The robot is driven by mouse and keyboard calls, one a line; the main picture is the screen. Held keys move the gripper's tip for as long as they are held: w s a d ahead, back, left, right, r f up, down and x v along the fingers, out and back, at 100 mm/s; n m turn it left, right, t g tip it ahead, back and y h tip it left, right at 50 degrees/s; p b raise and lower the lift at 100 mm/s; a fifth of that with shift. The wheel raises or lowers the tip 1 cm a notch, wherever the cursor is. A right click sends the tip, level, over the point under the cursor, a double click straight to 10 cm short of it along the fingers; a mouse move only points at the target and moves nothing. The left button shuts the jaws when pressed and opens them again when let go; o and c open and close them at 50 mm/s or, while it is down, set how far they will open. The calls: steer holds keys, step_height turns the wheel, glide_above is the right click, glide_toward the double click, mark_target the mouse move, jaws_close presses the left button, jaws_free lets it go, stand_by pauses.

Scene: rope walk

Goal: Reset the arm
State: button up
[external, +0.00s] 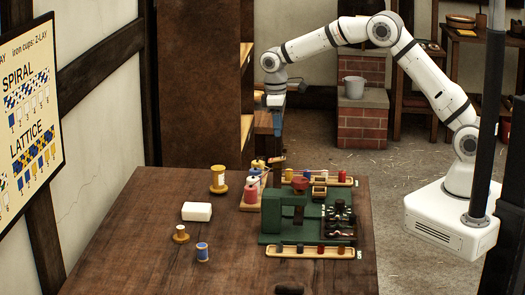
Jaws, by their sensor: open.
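My gripper (278,128) hangs pointing down at the end of my white arm, in the upper middle of the external view. It is over the back part of the wooden table (150,225), above the spools and the green machine (287,212). The jaws are open, and I see nothing held between them. Whether the fingertips are clear of the objects behind and below them is hard to tell at this size.
Wooden trays with red and dark pieces stand behind (342,182) and in front (310,251) of the machine. Several spools, one blue (202,252), and a white block (197,212) stand left of it. The table's left front is clear. A dark post (491,110) stands at right.

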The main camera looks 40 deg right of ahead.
steer(key=s+d+r+m+t, duration=0.2)
steer(key=s+d+r+m, duration=0.2)
steer(key=s+d+r, duration=1.05)
steer(key=s+d+f+m+t, duration=0.1)
steer(key=s+d+m, duration=0.1)
steer(key=s+d, duration=0.3)
steer(key=s+d+f+m+t, duration=0.1)
steer(key=s+d, duration=0.5)
steer(key=s, duration=0.7)
steer(key=shift+d+f+m+y, duration=0.3)
steer(key=shift+m, duration=0.5)
steer(key=shift+o, duration=0.4)
